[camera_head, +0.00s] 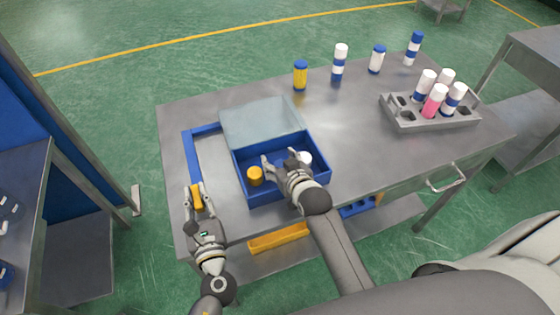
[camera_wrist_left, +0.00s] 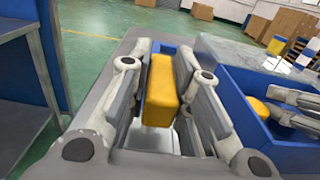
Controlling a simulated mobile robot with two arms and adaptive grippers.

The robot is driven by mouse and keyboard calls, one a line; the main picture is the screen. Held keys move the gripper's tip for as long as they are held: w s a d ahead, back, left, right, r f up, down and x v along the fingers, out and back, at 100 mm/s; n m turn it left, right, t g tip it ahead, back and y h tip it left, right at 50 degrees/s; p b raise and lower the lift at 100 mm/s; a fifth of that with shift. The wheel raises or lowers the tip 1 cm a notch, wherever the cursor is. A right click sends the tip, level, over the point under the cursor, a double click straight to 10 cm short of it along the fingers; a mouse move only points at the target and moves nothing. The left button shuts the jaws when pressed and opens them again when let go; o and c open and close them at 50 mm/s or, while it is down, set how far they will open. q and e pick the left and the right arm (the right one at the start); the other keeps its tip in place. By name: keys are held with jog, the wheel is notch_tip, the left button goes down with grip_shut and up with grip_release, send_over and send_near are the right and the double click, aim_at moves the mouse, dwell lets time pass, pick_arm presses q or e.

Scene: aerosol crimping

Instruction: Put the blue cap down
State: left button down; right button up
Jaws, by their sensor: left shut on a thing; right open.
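My left gripper (camera_head: 196,193) is shut on the yellow grip (camera_wrist_left: 160,92) of a blue L-shaped bar (camera_head: 192,158) beside the blue box. The blue box (camera_head: 291,188) is open, its pale lid (camera_head: 258,121) tipped to the back. My right gripper (camera_head: 277,163) is open, with its fingers over the box. A yellow cap (camera_head: 255,175) lies in the box to the left of these fingers. A white cap (camera_head: 305,158) shows to their right. I cannot make out a loose blue cap; it may be hidden by the right hand or blend with the blue box.
A grey rack (camera_head: 410,126) with several bottles stands at the right of the metal table (camera_head: 350,137). A yellow bottle (camera_head: 300,77) and several blue-and-white bottles stand along the far edge. The table is clear between box and rack. A yellow bin (camera_head: 279,239) sits below the front edge.

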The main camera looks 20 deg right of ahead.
pick_arm(q)
jog(key=shift+s+f, duration=0.15)
jog(key=shift+f, duration=0.2)
pick_arm(e)
jog(key=shift+s+f, duration=0.25)
jog(key=shift+f, duration=0.4)
jog(key=shift+s+r, duration=0.1)
jog(key=shift+r, duration=0.5)
jog(key=r+v, duration=0.1)
jog(key=v, duration=1)
jog(key=shift+s, duration=0.15)
jog(key=shift+r, duration=0.15)
pick_arm(q)
jog(key=c, duration=1.3)
grip_release()
jog(key=shift+w+r, duration=0.15)
jog(key=shift+w, duration=0.05)
jog(key=shift+o, duration=0.2)
jog(key=shift+r, duration=0.1)
jog(key=s, duration=1.2)
